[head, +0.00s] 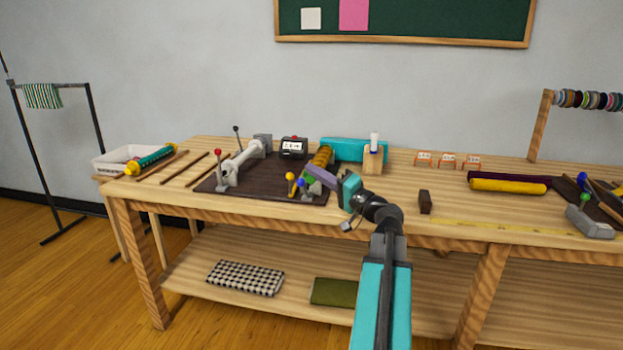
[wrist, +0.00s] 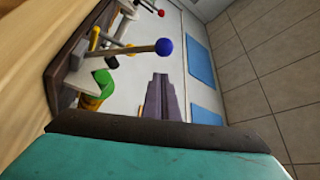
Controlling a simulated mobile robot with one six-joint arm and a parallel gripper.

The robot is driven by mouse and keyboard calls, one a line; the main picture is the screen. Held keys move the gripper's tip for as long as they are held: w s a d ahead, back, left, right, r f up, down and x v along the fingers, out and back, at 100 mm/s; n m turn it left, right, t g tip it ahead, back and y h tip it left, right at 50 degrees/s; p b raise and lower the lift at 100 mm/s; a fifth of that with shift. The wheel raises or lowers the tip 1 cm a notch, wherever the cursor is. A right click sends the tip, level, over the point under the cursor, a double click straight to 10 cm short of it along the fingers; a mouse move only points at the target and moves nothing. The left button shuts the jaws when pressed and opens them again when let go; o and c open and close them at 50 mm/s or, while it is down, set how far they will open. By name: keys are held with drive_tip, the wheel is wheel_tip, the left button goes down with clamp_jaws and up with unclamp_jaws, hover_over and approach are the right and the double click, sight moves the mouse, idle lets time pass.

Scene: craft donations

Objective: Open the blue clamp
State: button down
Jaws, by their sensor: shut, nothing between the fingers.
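The blue clamp shows as a lever with a blue ball knob (head: 301,183) at the front right of a dark brown board (head: 265,188) on the workbench. My gripper (head: 309,169) has purple fingers, shut and empty, just above and right of the knob in the head view. In the wrist view the fingertips (wrist: 161,76) are below the knob, with a visible gap in the picture. The clamp's lower part is partly hidden in the head view.
A yellow-knobbed lever (head: 290,177) stands close beside the blue one. A red-knobbed lever (head: 217,153) stands on the board's left side. A yellow roll (head: 322,156) lies behind my fingers. A wooden block (head: 373,161) stands to the right.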

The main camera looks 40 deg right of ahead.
drive_tip(key=d+v, duration=0.1)
drive_tip(key=v, duration=0.9)
drive_tip(key=shift+p, duration=0.3)
drive_tip(key=shift+w+r, duration=0.1)
